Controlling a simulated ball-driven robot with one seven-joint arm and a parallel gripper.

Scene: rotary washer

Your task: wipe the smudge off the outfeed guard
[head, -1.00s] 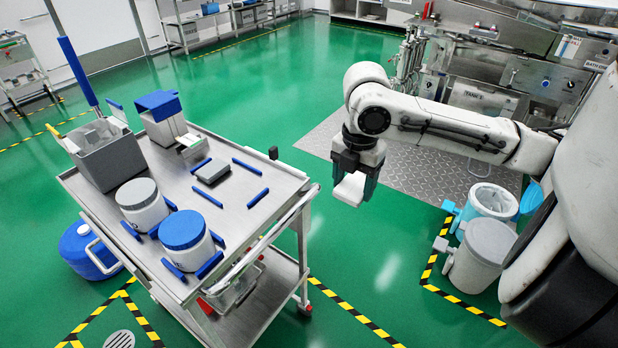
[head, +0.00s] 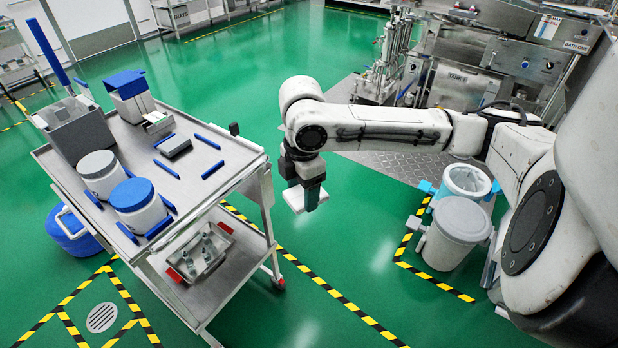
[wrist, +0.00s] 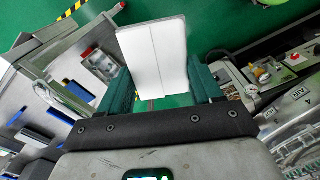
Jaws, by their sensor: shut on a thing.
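My gripper (head: 303,190) is shut on a folded white cloth (head: 294,200). It hangs over the green floor, to the right of the steel cart and apart from it. In the wrist view the white cloth (wrist: 154,58) sits flat between the two dark green fingers of my gripper (wrist: 160,90). I cannot make out the outfeed guard or a smudge in either view.
The steel cart (head: 225,165) carries tubs, a grey bin (head: 82,135) and blue strips, with a metal tray (head: 205,250) on its lower shelf. Two bins (head: 455,232) (head: 465,183) stand at right. Steel bath machinery (head: 510,60) is behind. Floor between cart and bins is clear.

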